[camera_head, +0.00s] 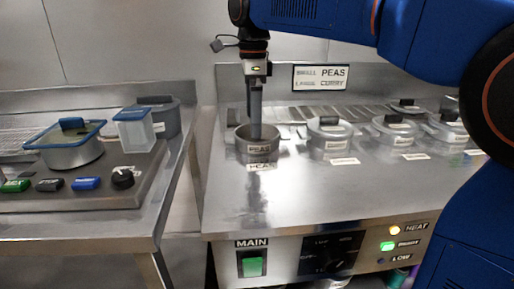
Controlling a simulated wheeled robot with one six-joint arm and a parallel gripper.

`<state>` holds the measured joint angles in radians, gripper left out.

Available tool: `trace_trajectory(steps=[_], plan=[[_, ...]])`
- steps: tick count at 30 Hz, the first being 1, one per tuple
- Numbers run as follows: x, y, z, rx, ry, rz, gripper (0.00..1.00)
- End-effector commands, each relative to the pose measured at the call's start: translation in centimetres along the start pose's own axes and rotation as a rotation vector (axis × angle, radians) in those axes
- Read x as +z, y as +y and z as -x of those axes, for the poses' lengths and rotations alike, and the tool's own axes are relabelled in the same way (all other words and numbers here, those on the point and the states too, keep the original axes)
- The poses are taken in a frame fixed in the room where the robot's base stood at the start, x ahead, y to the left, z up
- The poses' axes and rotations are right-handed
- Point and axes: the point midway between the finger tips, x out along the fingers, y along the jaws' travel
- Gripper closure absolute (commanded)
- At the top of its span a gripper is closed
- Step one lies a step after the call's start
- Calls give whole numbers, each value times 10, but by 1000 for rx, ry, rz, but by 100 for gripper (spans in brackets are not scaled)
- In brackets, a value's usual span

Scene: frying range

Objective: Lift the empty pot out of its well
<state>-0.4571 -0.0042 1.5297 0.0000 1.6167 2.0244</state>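An open, lidless silver pot (243,147) with a PEAS label stands at the left end of the steel range top (300,195). A second PEAS label (262,167) lies on the counter just in front of it. My gripper (256,136) points straight down at the pot, with its fingertips at the pot's mouth. The fingers are seen edge-on as one grey bar, so the gap between them does not show. I cannot tell whether they touch the rim. The pot's inside and its well are mostly hidden.
Several lidded pots (329,139) sit in a row to the right. A sign (320,77) hangs behind. The left counter (60,228) holds a blue-rimmed lidded pan (72,153), a clear container (135,132) and a dark-lidded pot (165,120). The range top's front is clear.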

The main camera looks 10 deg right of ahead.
Motion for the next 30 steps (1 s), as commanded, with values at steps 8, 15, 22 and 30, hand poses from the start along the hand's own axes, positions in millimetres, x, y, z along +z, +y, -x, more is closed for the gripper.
trace_trajectory(steps=[8, 15, 22, 30], plan=[[-10, -2, -30, 1, 0, -1, 0], [-10, -2, -51, 0, 0, 0, 0], [-10, -2, -52, -1, 0, 0, 0], [-10, -2, -51, -1, -1, 0, 38]])
